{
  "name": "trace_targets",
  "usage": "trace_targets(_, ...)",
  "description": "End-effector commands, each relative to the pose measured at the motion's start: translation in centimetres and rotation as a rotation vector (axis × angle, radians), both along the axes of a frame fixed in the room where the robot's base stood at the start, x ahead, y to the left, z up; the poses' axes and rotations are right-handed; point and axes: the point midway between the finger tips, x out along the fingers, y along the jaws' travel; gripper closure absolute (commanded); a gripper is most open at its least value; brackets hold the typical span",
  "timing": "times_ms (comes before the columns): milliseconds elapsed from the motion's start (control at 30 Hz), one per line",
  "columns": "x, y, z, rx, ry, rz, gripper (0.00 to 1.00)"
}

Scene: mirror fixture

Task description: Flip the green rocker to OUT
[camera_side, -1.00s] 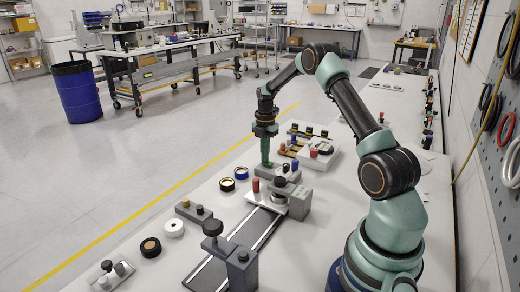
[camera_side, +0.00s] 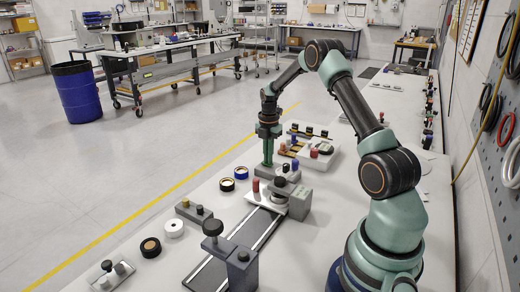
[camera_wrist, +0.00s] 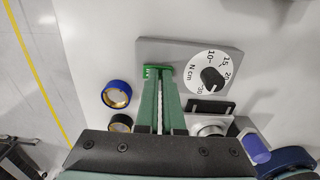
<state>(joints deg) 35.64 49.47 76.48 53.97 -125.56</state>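The green rocker (camera_wrist: 158,71) sits at the left end of a grey panel (camera_wrist: 190,50) in the wrist view. My gripper (camera_wrist: 161,80) has its two long green fingers close together, with only a thin pale gap between them. The fingertips overlap the near edge of the rocker, and I cannot tell whether they touch it. The rocker's markings and its tilt cannot be read. In the side view my gripper (camera_side: 268,163) points straight down at the left end of the same panel (camera_side: 290,175), and its fingers hide the rocker there.
A white dial (camera_wrist: 208,72) with a black knob is on the panel, right of my fingers. A blue-rimmed roll (camera_wrist: 116,94) lies to the left. A red peg (camera_side: 256,185) and a grey clamp block (camera_side: 298,200) stand nearer the side camera.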

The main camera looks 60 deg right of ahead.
Motion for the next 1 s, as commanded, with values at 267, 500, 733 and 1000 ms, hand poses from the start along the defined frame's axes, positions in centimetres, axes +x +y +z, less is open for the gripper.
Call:
trace_targets(267,-0.3,0.1,-0.1,0.003,0.004,0.0,1.0)
trace_targets(500,-0.2,0.0,1.2,0.001,0.001,0.0,1.0)
trace_targets(733,-0.2,0.0,5.7,-0.001,-0.001,0.0,1.0)
trace_targets(1000,-0.2,0.0,11.2,0.0,-0.001,0.0,1.0)
